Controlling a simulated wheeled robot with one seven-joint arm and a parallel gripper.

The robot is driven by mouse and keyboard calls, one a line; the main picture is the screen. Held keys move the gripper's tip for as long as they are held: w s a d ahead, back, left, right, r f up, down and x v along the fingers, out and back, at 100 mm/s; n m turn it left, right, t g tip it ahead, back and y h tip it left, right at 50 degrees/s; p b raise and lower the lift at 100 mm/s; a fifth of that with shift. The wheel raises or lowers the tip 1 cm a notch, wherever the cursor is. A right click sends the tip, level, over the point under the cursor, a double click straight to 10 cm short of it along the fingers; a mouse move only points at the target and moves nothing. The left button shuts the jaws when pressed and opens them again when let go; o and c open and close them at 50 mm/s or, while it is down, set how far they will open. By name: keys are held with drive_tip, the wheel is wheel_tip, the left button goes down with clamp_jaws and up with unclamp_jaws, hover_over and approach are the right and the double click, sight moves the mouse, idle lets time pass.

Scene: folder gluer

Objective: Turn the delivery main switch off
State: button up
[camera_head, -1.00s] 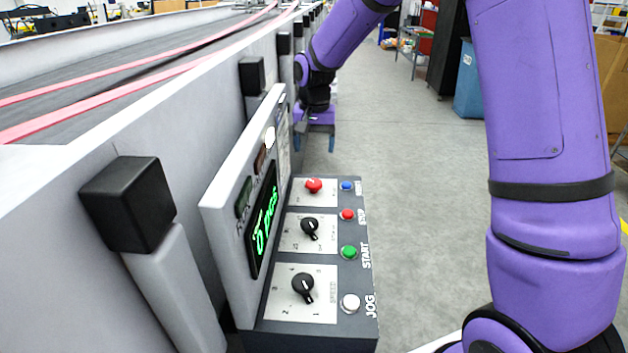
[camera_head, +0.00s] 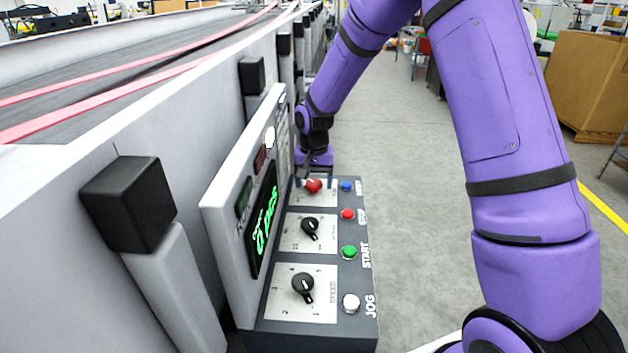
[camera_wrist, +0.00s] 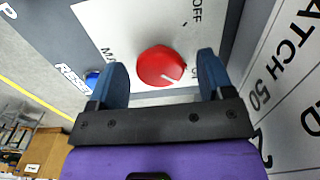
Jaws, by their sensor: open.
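The main switch is a red round knob with a white pointer line (camera_wrist: 161,66) on a white plate lettered "OFF" and "MA…" in the wrist view. It also shows in the head view as the red knob (camera_head: 313,186) at the far end of the control panel (camera_head: 322,335). My gripper (camera_wrist: 160,75) is open, its two blue fingers on either side of the red knob, with gaps visible between fingers and knob. In the head view my gripper (camera_head: 314,181) is over the far end of the panel. I cannot tell how deep the fingertips reach around the knob.
Two black selector knobs, (camera_head: 310,229) and (camera_head: 303,287), sit nearer on the panel. Blue (camera_head: 347,186), red (camera_head: 348,215), green (camera_head: 349,252) and white (camera_head: 350,303) buttons line its right edge. An upright display panel (camera_head: 236,185) stands close on the left.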

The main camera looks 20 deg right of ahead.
drive_tip(key=c, duration=0.9)
drive_tip(key=shift+n, duration=0.3)
drive_tip(key=n, duration=0.8)
drive_tip(key=shift+n, duration=0.4)
drive_tip(key=n, duration=0.4)
drive_tip(key=shift+n, duration=2.2)
